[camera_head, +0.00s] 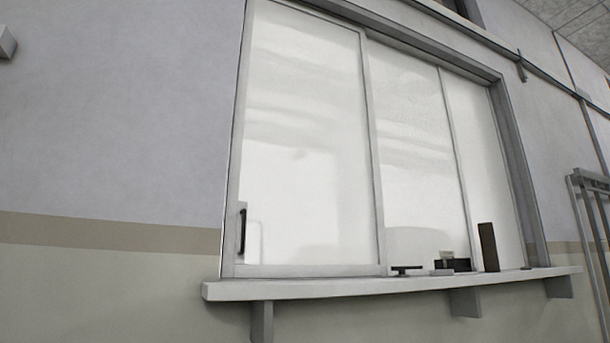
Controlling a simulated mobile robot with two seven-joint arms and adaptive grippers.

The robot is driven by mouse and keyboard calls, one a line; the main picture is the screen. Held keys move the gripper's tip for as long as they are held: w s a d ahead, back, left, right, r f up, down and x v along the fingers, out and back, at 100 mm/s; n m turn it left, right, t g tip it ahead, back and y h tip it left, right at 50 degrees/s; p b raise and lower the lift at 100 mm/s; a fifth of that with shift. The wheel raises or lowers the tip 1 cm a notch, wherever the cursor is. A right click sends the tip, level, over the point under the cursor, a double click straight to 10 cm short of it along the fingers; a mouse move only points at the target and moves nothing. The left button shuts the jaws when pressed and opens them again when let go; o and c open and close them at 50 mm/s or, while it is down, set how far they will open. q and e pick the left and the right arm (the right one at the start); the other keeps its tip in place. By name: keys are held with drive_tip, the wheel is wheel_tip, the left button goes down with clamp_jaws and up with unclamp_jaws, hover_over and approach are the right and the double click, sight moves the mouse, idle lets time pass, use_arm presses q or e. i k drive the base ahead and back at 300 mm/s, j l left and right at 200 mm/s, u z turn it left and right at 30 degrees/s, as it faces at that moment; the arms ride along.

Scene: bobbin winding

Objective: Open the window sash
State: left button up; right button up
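The window sash (371,150) is a pale-framed pane at the left of a wide window (508,160) in the wall. Its left edge sits against the left side of the window frame, so it looks shut. A dark upright handle (243,230) is on its lower left edge. Further glass panes (415,150) stand to its right. Neither of my grippers shows in the head view.
A white sill (300,289) on brackets (262,322) runs below the window. On its right part stand a tall dark brown block (488,247), a dark box (459,265) and a small dark item (406,269). A grey metal frame (588,230) stands at the far right.

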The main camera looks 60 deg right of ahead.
sight(309, 177)
drive_tip(key=i+j+z, duration=0.15)
drive_tip(key=j, duration=0.25)
drive_tip(key=i+j+z, duration=0.15)
drive_tip(key=i+j, duration=0.25)
drive_tip(key=z, duration=1.65)
